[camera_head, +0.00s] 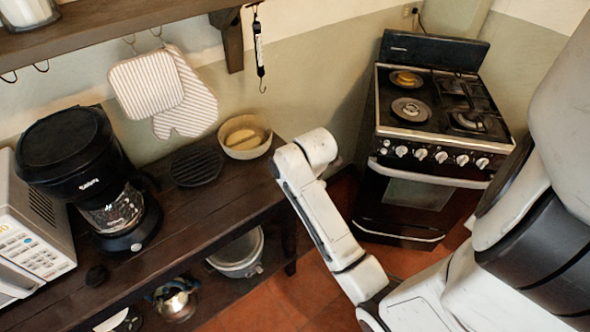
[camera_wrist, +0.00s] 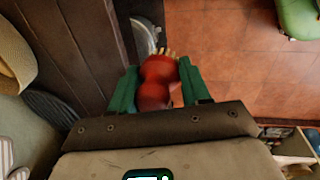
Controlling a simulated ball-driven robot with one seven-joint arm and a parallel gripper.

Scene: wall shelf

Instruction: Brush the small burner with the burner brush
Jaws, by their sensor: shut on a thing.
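The stove (camera_head: 425,130) stands at the right against the wall. Two burners without a grate sit on its left half: a rear one with a yellowish cap (camera_head: 405,78) and a front one with a round grey disc (camera_head: 411,108). I cannot tell for sure which is the small burner. In the wrist view my gripper (camera_wrist: 160,84) has green fingers shut on a red burner brush (camera_wrist: 157,72) with pale bristles pointing away from me. It is in the air beside the wooden table's edge, well short of the stove. My gripper and the brush are hidden in the head view.
The wooden table (camera_head: 167,235) holds a bowl (camera_head: 260,151) with yellowish things inside, a black round grate (camera_head: 196,167), a coffee maker (camera_head: 85,165) and a microwave (camera_head: 30,235). A pot (camera_head: 240,252) stands below. Tiled floor (camera_head: 290,290) is open between table and stove.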

